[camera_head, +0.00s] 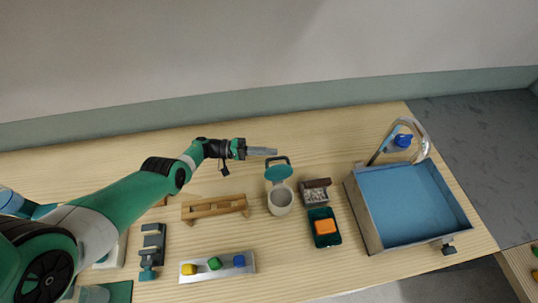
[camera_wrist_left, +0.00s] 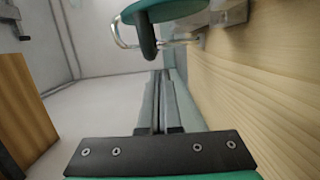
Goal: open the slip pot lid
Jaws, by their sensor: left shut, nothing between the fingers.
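The slip pot (camera_head: 280,200) is a pale round pot standing on the table. Its teal lid (camera_head: 279,173) stands tilted up at the pot's far side, and the pot's mouth shows open. A dark loop handle sits at the lid's upper end. My left gripper (camera_head: 270,151) is shut and empty, just beyond and left of the lid's handle. A small gap seems to lie between them, but contact is hard to judge. In the left wrist view the gripper (camera_wrist_left: 160,78) points away, with the teal lid (camera_wrist_left: 175,10) above it. My right gripper is not in view.
A wooden rack (camera_head: 215,206) stands left of the pot. Right of it are a box of pale bits (camera_head: 315,191) and a dark tray with an orange block (camera_head: 325,227). A blue basin (camera_head: 410,205) with a curved tap is farther right. A strip with coloured pieces (camera_head: 217,265) lies in front.

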